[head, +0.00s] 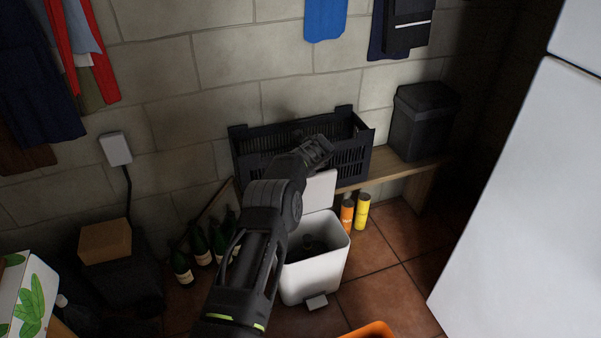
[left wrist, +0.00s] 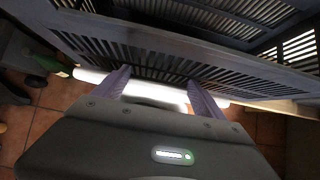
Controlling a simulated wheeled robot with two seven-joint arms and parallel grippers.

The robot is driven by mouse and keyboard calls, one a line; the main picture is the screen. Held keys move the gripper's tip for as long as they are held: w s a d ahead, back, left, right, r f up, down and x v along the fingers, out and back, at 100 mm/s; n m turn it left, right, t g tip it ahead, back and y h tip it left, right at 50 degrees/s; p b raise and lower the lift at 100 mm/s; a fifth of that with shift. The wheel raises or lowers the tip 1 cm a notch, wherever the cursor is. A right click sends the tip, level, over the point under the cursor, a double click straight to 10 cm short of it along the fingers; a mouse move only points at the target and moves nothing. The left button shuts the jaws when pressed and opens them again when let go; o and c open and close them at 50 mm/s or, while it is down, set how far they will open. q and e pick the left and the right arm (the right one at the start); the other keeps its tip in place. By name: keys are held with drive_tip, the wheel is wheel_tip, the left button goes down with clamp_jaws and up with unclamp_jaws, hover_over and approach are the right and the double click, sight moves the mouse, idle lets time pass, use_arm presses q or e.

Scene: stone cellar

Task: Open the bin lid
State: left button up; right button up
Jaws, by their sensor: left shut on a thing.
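The white bin (head: 312,275) stands on the tiled floor with its mouth uncovered and a dark object inside. Its white lid (head: 319,190) is raised, standing up at the back of the bin. My left gripper (head: 322,148) is at the lid's upper edge, and my left arm partly hides the lid and the bin's left side. In the left wrist view, the lid shows as a bright white strip (left wrist: 150,92) between and beyond the fingers of my left gripper (left wrist: 160,98), which is shut on it. My right gripper is not in view.
A black slatted crate (head: 245,150) sits on a wooden bench (head: 390,175) right behind the lid, close to my left gripper. A dark lidded box (head: 422,120) is to its right. Bottles (head: 200,248) stand left of the bin, orange (head: 347,215) and yellow (head: 362,212) cans to the right.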

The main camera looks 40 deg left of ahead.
use_arm(q)
drive_tip(key=shift+a, duration=0.1)
drive_tip(key=o, duration=2)
drive_tip(key=shift+r, duration=0.15)
drive_tip(key=p+v, duration=0.1)
drive_tip(key=v, duration=0.6)
drive_tip(key=shift+s+d, duration=0.15)
drive_tip(key=shift+d, duration=0.1)
drive_tip(key=shift+r, duration=0.15)
